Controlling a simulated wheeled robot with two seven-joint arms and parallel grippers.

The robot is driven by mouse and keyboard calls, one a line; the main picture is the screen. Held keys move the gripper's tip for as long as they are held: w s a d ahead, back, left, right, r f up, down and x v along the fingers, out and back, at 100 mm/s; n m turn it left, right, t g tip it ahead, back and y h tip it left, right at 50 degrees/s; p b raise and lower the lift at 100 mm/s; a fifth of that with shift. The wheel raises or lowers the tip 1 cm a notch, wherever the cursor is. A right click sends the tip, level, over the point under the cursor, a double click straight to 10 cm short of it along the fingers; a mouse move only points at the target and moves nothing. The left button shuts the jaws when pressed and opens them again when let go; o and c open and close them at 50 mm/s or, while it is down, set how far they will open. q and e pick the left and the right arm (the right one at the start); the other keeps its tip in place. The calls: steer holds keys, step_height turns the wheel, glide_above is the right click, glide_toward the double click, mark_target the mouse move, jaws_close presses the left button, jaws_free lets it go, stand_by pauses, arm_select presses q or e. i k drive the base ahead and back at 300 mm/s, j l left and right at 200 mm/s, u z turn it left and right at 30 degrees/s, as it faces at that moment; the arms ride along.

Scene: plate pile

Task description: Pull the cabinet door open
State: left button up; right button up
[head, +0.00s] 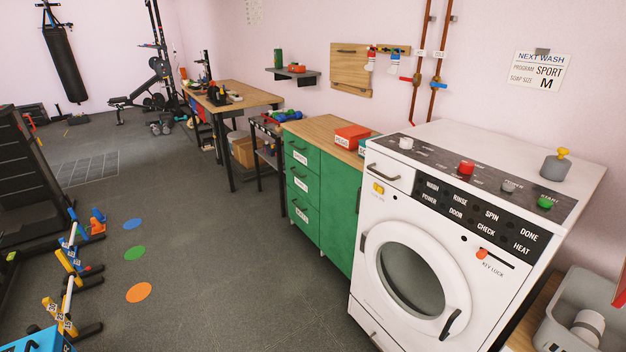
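A green cabinet with a wooden top (318,128) stands against the wall, left of the washing machine. Its left part has several labelled drawers (302,185) with dark handles. Its right part is a plain green door (339,210), which looks closed, flush with the front. A dark vertical handle (358,206) is at the door's right edge, close to the washing machine, which hides part of that side. Neither of my grippers is in view.
A large white washing machine (385,185) stands directly right of the cabinet. A red box (352,136) sits on the cabinet top. Open grey floor (230,260) lies in front, with coloured dots. A rack (20,190) stands at left, a grey bin (575,315) at lower right.

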mark_target(342, 183)
steer(key=i+j+u, duration=0.45)
steer(key=i, duration=0.4)
steer(key=i+u, duration=0.45)
steer(key=i, duration=0.4)
